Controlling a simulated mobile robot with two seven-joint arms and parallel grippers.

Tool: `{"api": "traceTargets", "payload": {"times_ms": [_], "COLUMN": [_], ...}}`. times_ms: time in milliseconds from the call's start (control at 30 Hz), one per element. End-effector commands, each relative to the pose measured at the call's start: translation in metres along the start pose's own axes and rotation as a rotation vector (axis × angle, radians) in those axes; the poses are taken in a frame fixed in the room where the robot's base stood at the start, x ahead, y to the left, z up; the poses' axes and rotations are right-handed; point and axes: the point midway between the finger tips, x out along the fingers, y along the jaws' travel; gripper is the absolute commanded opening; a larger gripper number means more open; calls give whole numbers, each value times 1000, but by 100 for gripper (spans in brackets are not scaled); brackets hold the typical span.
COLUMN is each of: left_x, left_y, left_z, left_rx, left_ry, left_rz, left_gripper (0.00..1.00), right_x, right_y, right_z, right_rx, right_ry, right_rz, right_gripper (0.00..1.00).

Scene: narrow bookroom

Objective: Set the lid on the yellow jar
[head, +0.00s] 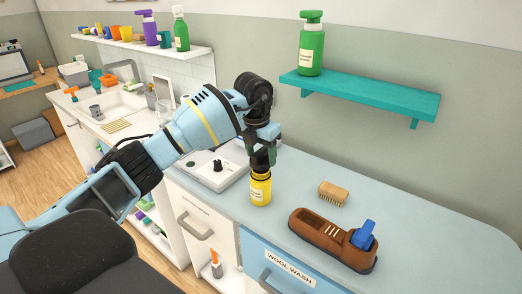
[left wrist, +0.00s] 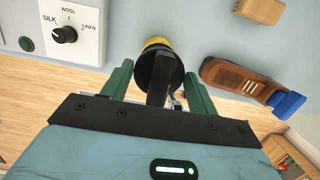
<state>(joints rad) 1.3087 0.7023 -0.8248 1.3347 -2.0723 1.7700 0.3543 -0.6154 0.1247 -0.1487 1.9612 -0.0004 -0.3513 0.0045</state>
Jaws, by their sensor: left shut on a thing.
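The yellow jar (head: 260,190), with a pale label, stands upright on the blue-grey counter in the head view. My left gripper (head: 264,142) points down right above it, shut on the dark lid (head: 262,161). In the left wrist view the lid (left wrist: 158,68) sits between the two green fingers, held by its dark stem. It covers most of the jar; only a yellow rim (left wrist: 157,42) shows past it. The lid is lined up over the jar's mouth, very close to it or touching; I cannot tell which. My right gripper is not in view.
A wooden brush (head: 333,194) and a brown shoe-shaped holder with a blue part (head: 333,240) lie right of the jar. A white dial panel (head: 213,170) is to its left. A teal shelf (head: 360,92) with a green bottle (head: 311,45) hangs behind.

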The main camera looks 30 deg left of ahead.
Motion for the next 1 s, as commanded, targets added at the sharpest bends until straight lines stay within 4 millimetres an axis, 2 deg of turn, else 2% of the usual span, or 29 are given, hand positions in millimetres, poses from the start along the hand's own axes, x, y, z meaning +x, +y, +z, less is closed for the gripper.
{"api": "traceTargets", "payload": {"times_ms": [1000], "left_x": [26], "left_y": [0], "left_z": [-4], "left_rx": [0], "left_ry": [0], "left_rz": [0], "left_gripper": [38], "right_x": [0], "right_y": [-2], "right_z": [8], "right_rx": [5], "right_ry": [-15], "right_rz": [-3], "right_gripper": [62]}}
